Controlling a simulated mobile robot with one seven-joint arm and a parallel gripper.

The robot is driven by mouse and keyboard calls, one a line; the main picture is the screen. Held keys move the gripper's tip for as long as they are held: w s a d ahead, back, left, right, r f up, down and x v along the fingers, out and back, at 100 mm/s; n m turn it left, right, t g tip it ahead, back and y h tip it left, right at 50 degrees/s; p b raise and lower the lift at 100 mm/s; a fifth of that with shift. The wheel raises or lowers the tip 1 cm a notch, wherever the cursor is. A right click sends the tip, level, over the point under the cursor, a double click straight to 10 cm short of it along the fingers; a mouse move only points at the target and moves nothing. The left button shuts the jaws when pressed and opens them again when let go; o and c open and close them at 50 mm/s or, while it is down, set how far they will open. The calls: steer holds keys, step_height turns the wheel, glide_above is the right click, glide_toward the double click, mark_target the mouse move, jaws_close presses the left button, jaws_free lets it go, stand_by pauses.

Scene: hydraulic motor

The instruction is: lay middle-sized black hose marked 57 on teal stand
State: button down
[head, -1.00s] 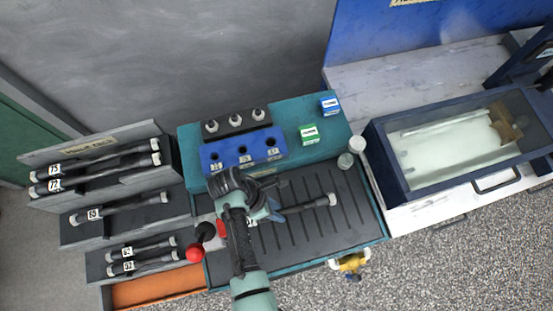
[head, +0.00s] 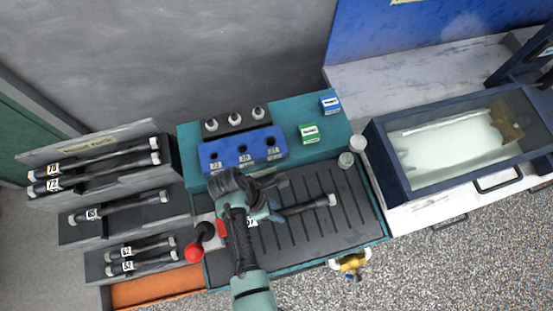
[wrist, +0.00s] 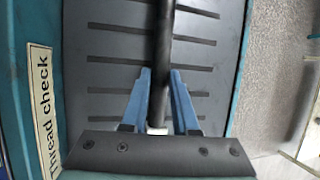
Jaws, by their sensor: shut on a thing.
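A black hose (head: 308,206) with a light grey end fitting lies along the dark grooved top of the teal stand (head: 290,108). Part of a white label shows beside my gripper, but the full number cannot be read. My gripper (head: 274,212) is over the left-middle of the stand top, with its blue fingers shut on the hose. In the wrist view the hose (wrist: 163,45) runs between the two fingers (wrist: 160,82), above the grooved surface. My arm hides the hose's left part. I cannot tell whether the hose touches the surface all along.
A stepped grey rack (head: 180,205) at left holds several labelled black hoses. A blue block (head: 228,152) with holes stands at the stand's back. A red-knobbed lever (head: 194,253) is left of my arm. A navy glass-topped case (head: 395,165) is at right. The stand's front right is clear.

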steer(key=shift+f, duration=0.15)
steer(key=c, duration=0.6)
jaws_free()
steer(key=v, duration=1.3)
